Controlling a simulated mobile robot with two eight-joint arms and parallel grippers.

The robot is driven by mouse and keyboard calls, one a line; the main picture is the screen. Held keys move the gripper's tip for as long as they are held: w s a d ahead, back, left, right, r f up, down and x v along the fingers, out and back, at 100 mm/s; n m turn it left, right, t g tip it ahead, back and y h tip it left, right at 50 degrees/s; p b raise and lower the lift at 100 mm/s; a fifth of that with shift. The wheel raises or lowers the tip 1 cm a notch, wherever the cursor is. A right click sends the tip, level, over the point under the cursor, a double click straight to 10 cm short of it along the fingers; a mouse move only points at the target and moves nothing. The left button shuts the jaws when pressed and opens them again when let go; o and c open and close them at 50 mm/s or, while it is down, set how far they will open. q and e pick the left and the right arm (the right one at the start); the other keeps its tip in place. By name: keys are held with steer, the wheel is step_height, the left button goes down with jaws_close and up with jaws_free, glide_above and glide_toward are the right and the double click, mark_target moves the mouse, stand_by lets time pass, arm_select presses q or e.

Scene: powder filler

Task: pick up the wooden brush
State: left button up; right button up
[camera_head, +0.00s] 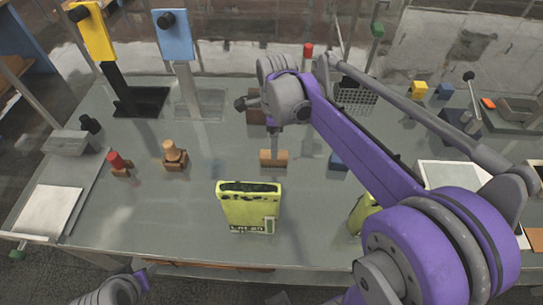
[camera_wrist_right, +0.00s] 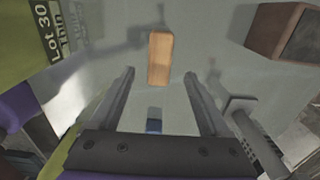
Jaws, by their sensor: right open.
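The wooden brush, seen as a small light-brown block (camera_head: 273,158), lies on the grey table behind the yellow-green container. It also shows in the right wrist view (camera_wrist_right: 159,58), at the upper middle. My right gripper (camera_wrist_right: 159,76) is open there, with its two fingers on either side of and pointing toward the block. The block appears apart from both fingers, and nothing is held. In the head view my right wrist is above the block, and the fingers are mostly hidden. Of my left arm only a part shows at the bottom left; its gripper is out of view.
The yellow-green container (camera_head: 250,208) stands close in front; its label shows in the right wrist view. A dark brown box (camera_wrist_right: 285,32) lies beyond. A wooden piece (camera_head: 174,155) and a red-topped piece (camera_head: 118,163) stand left. Clear table lies around the block.

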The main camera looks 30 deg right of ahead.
step_height(320, 180, down, 7)
steer(key=shift+a+f, duration=0.1)
steer(key=shift+f, duration=0.05)
jaws_close()
stand_by(0.6)
